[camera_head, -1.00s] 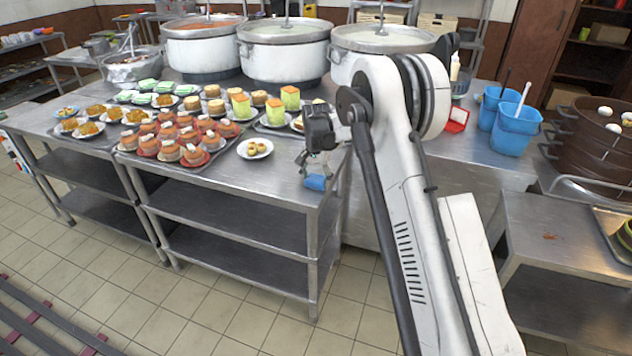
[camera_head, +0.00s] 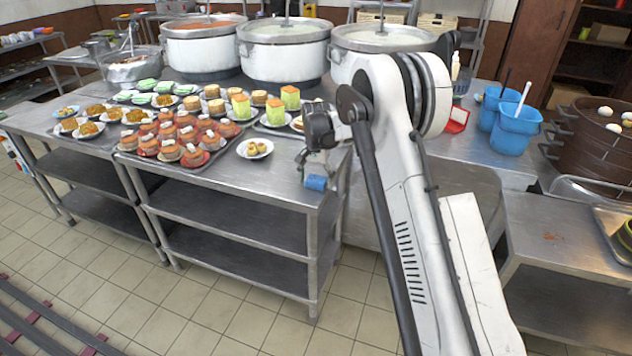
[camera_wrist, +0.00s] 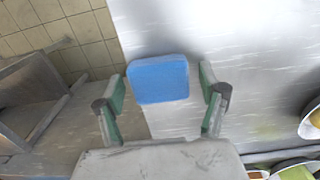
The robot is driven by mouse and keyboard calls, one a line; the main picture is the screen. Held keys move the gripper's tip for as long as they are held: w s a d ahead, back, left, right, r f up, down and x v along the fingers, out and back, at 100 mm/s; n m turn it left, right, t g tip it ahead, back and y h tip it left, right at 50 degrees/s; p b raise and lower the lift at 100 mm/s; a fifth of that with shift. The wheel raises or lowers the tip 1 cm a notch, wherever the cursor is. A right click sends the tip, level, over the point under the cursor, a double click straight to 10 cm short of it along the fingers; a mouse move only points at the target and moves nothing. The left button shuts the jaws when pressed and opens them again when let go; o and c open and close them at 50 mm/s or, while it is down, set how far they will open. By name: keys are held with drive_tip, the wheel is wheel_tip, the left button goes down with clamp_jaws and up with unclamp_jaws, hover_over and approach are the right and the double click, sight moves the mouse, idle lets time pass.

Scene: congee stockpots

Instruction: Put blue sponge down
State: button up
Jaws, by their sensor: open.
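The blue sponge (camera_head: 315,183) is at the near right corner of the steel table (camera_head: 262,186). In the wrist view the sponge (camera_wrist: 158,78) is between and just beyond the fingertips, near the table edge. My gripper (camera_head: 311,165) is right above it, pointing down. In the wrist view my gripper (camera_wrist: 160,88) is open, with green-padded fingers on either side of the sponge and a gap showing at the right finger. Whether the left finger touches it I cannot tell. The sponge's underside is hidden, so its contact with the tabletop is unclear.
A small plate of food (camera_head: 255,149) stands left of my gripper, beside a tray of orange cakes (camera_head: 170,150). Large stockpots (camera_head: 284,52) stand behind. Blue buckets (camera_head: 515,130) are on the counter to the right. The table's front strip is bare.

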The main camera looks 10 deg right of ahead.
sight(316, 179)
wheel_tip(316, 179, up, 12)
drive_tip(key=s+r+n+t, duration=0.3)
drive_tip(key=s+r, duration=1.3)
drive_tip(key=s, duration=0.5)
drive_tip(key=s+f+n+t, duration=0.1)
drive_tip(key=s+f+t, duration=0.1)
drive_tip(key=s, duration=1)
drive_tip(key=s+f+n+t, duration=0.2)
drive_tip(key=s, duration=1.1)
drive_tip(key=shift+s+f+n, duration=0.25)
drive_tip(key=shift+n, duration=0.05)
drive_tip(key=shift+c, duration=0.9)
